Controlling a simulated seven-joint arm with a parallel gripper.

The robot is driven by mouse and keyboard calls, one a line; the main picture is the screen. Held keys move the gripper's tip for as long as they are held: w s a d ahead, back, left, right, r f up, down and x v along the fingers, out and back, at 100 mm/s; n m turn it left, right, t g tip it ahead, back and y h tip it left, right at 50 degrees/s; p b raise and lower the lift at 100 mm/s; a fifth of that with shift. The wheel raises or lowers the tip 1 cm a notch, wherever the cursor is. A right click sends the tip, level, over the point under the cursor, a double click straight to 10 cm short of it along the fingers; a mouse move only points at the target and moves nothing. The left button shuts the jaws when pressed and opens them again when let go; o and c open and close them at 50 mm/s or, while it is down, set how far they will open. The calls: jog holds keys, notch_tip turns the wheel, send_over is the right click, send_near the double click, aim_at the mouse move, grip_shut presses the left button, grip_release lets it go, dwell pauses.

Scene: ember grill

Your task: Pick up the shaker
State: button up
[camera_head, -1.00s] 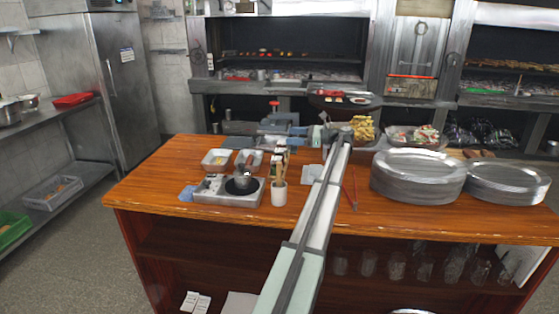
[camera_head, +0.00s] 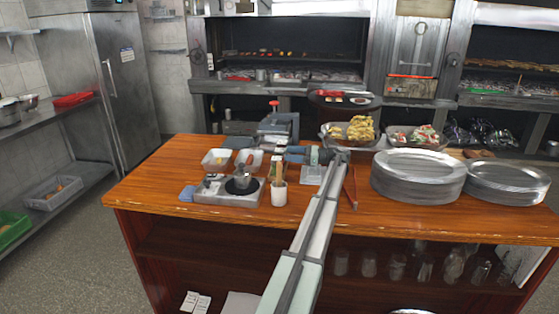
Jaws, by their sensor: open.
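A small silver metal vessel (camera_head: 243,178) stands on a black round plate on a pale low unit at the left of the wooden counter; it may be the shaker, but I cannot tell for sure. A small dark item (camera_head: 208,180) sits at that unit's left side. My arm reaches over the counter from the front, and its wrist bends left. My gripper (camera_head: 284,156) is open, small in view, above and right of the metal vessel and apart from it. It is behind a white cup (camera_head: 279,194) that holds brown-handled utensils. The fingers are hard to make out.
Two white trays (camera_head: 216,160) lie behind the unit. A grey machine (camera_head: 277,128) stands at the back. A bowl of yellow food (camera_head: 360,129), red tongs (camera_head: 350,188) and stacked metal plates (camera_head: 418,178) are to the right. The counter's front left (camera_head: 150,190) is clear.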

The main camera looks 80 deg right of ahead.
aim_at(278, 153)
jog(key=shift+w, duration=3.1)
jog(key=c, duration=0.9)
